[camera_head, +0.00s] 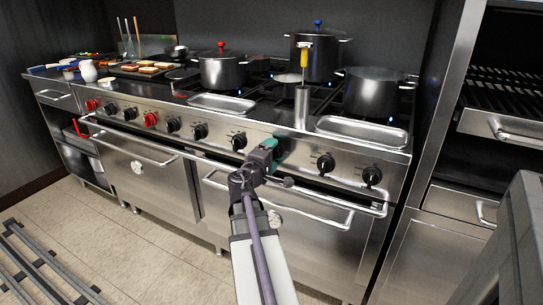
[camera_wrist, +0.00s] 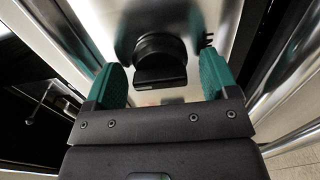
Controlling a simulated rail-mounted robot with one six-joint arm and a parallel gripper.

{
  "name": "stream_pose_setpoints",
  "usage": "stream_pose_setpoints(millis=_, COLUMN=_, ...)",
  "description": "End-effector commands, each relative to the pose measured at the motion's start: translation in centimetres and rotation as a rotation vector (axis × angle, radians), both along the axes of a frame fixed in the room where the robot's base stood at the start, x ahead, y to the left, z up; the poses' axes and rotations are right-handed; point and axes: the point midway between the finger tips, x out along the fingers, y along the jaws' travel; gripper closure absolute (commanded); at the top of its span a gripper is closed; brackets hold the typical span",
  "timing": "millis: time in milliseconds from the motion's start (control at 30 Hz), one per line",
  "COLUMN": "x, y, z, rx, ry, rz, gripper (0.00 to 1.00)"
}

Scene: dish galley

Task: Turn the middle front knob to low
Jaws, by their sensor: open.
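A row of knobs runs along the steel front panel (camera_head: 220,137) of the range. My gripper (camera_head: 272,147) is at this panel, between a black knob (camera_head: 239,141) on its left and another black knob (camera_head: 326,163) on its right. In the wrist view a black knob (camera_wrist: 160,52) with a raised grip bar lies ahead between the green fingertips of my open gripper (camera_wrist: 160,80). There is a gap on both sides of it, and the fingers are not closed on it. In the head view my gripper hides this knob. Its setting marks are too small to read.
Pots stand on the burners, including a lidded pot (camera_head: 222,70) and a right-hand pot (camera_head: 375,93). Small blue flames show under some. Steel trays (camera_head: 362,131) and a tall steel holder (camera_head: 301,107) line the front edge. A handrail (camera_head: 335,202) runs below the knobs.

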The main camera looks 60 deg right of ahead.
Motion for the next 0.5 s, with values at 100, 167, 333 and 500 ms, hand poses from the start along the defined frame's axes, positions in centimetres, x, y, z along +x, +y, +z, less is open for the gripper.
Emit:
stream_pose_setpoints(millis=100, x=0.00, y=0.01, z=0.00, rx=0.000, ry=0.000, rz=0.000, gripper=0.30)
stream_pose_setpoints(millis=167, x=-0.01, y=0.02, z=0.00, rx=0.000, ry=0.000, rz=0.000, gripper=0.35)
stream_pose_setpoints(millis=333, x=-0.01, y=0.02, z=0.00, rx=0.000, ry=0.000, rz=0.000, gripper=0.52)
stream_pose_setpoints(millis=500, x=-0.01, y=0.02, z=0.00, rx=0.000, ry=0.000, rz=-0.001, gripper=0.68)
